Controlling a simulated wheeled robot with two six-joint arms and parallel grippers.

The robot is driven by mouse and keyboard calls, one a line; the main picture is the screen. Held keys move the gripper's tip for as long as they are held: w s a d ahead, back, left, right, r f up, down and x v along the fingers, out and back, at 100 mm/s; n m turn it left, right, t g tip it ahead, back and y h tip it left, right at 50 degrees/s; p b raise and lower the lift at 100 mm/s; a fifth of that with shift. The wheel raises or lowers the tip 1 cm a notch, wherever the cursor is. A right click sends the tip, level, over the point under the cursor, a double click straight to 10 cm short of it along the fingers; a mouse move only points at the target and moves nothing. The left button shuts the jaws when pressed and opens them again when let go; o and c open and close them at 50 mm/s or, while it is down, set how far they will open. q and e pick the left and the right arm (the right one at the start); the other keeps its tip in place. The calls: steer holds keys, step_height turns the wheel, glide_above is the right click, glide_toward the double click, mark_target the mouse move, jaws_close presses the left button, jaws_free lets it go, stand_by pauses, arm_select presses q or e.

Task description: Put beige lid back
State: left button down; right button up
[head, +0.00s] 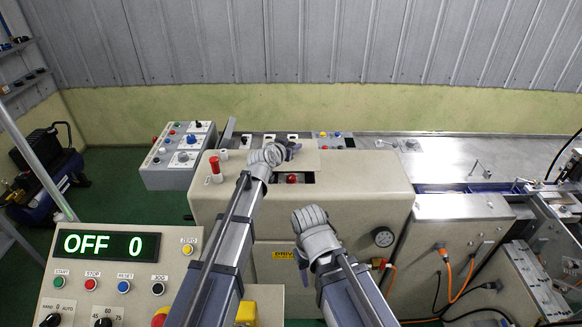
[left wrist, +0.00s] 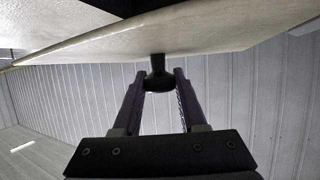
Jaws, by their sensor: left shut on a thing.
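The beige lid (head: 306,160) shows in the head view at the machine's top, just behind a dark opening with a red part (head: 291,178) in it. In the left wrist view the lid (left wrist: 215,32) spans the top of the picture as a pale plate with a dark knob (left wrist: 158,80). My left gripper (head: 292,148) is at the lid; its two fingers (left wrist: 159,84) are shut on the knob. Whether the lid rests on the machine or hangs just above it, I cannot tell. My right wrist is low in front of the machine; its fingers are hidden.
The beige machine housing (head: 230,207) fills the middle. A control box (head: 180,155) stands at the left back. The OFF 0 panel (head: 110,245) is at front left.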

arm_select(q)
steer(key=shift+f, duration=0.8)
arm_select(e)
steer(key=shift+f, duration=0.8)
arm_select(q)
steer(key=shift+f+b, duration=0.1)
steer(key=shift+b, duration=0.3)
arm_select(e)
steer(key=shift+f, duration=0.15)
arm_select(q)
step_height(320, 180, down, 4)
steer(key=b, duration=0.3)
steer(key=shift+r, duration=0.25)
arm_select(e)
step_height(320, 180, down, 4)
steer(key=shift+r, duration=0.25)
arm_select(q)
steer(key=shift+f+b, duration=0.6)
steer(key=shift+b, duration=0.25)
arm_select(e)
steer(key=shift+f, duration=0.55)
arm_select(q)
steer(key=shift+c, duration=2.3)
jaws_free()
